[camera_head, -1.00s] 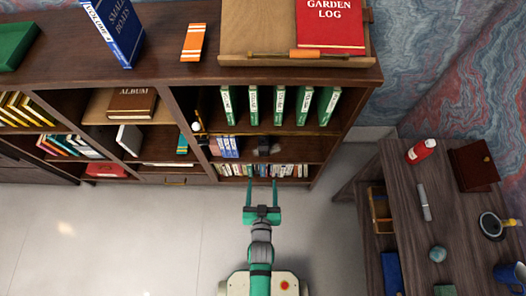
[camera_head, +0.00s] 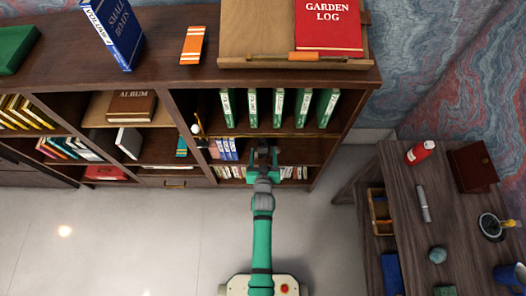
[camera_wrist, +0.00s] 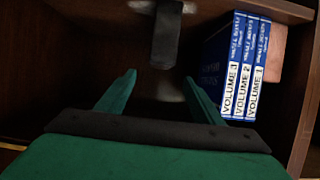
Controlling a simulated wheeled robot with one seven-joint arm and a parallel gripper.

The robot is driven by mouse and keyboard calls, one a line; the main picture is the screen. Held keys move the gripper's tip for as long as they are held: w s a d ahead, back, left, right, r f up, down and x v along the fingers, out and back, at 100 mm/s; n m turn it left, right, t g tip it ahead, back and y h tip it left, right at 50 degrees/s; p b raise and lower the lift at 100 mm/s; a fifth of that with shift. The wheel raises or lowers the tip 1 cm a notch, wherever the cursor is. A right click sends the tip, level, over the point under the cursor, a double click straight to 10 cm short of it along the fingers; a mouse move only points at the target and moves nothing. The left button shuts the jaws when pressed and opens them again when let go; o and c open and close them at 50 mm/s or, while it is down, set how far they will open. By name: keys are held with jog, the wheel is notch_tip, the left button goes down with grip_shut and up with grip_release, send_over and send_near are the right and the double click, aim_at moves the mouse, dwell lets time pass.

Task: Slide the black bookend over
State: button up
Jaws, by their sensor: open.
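The black bookend (camera_wrist: 166,38) shows at the top middle of the wrist view as a dark upright piece with a paler base. It stands apart from the blue volumes (camera_wrist: 238,68), with a gap between. My gripper (camera_wrist: 159,82) is open, and its two green fingers point toward the bookend without visible contact. In the head view my gripper (camera_head: 262,154) reaches into the middle shelf of the right bookcase column, to the right of the blue volumes (camera_head: 224,149). There it largely hides the bookend.
Shelf boards lie close above and below my gripper. Green books (camera_head: 279,108) stand on the shelf above, and small books (camera_head: 294,172) line the one below. A side desk (camera_head: 445,210) stands at the right. The floor (camera_head: 130,240) in front is clear.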

aim_at(263, 139)
jog(key=x, duration=1)
jog(key=shift+w+a+f, duration=0.1)
jog(key=shift+w+f, duration=0.1)
jog(key=shift+w, duration=0.05)
jog(key=shift+c, duration=0.6)
jog(key=shift+w, duration=0.1)
grip_shut()
